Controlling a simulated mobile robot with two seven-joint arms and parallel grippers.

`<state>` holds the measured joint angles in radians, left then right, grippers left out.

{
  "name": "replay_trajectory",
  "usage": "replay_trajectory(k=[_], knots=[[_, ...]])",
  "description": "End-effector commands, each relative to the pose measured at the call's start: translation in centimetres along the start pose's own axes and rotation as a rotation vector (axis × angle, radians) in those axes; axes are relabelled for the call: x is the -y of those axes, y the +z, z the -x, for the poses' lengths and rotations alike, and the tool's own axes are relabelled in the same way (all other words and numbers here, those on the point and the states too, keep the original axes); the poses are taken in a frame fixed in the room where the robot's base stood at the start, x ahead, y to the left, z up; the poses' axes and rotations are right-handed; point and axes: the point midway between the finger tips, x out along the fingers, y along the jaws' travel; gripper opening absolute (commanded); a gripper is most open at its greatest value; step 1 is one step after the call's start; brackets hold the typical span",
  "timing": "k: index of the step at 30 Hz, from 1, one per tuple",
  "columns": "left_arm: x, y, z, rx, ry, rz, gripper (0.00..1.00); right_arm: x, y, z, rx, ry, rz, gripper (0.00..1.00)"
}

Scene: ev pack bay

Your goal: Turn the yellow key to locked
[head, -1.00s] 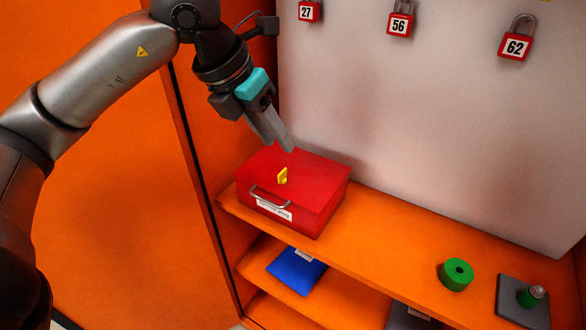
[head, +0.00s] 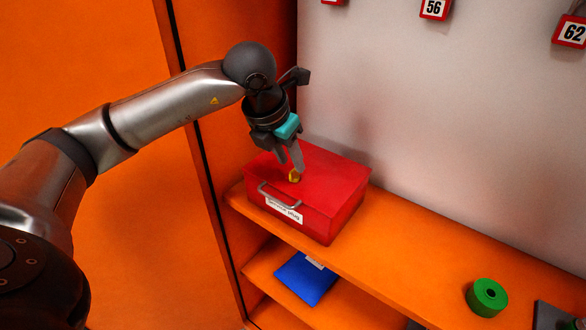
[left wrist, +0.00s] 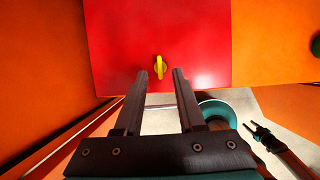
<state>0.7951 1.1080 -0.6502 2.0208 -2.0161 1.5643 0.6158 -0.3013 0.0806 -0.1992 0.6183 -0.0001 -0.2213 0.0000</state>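The yellow key (head: 294,176) sits on the lid of the red box (head: 338,197), which stands on the orange shelf. In the left wrist view the key (left wrist: 160,68) is upright in the picture, on the red lid (left wrist: 205,40), just beyond my fingertips. My left gripper (head: 291,165) points down at the key from above in the head view, and its fingers partly cover it. In the left wrist view my left gripper (left wrist: 169,72) is open, with the key roughly in line with the gap. Contact cannot be told. My right gripper is not in the head view.
The box has a grey handle (head: 279,195) and a white label on its front. A green roll (head: 487,297) lies on the shelf to the right. A blue packet (head: 306,278) lies on the lower shelf.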

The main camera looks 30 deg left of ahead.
Motion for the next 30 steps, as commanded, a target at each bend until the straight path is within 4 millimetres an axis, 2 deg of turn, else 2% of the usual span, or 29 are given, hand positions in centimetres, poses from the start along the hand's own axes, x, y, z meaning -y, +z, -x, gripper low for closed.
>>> replay_trajectory(k=[1,6,17,27,30], knots=[[0.0,-0.1,-1.0,-0.003,-0.001,0.001,0.39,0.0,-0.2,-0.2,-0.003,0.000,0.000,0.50],[0.0,-0.1,-2.8,-0.002,-0.001,0.000,0.39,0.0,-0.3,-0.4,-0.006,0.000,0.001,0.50],[0.0,0.0,-3.3,0.000,0.000,0.000,0.39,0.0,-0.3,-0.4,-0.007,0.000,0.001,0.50],[0.0,0.0,-3.2,0.000,0.000,0.000,0.03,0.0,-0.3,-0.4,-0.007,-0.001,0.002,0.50],[0.0,0.0,-3.2,0.000,0.000,0.000,0.00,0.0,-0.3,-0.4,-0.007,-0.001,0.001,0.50]])
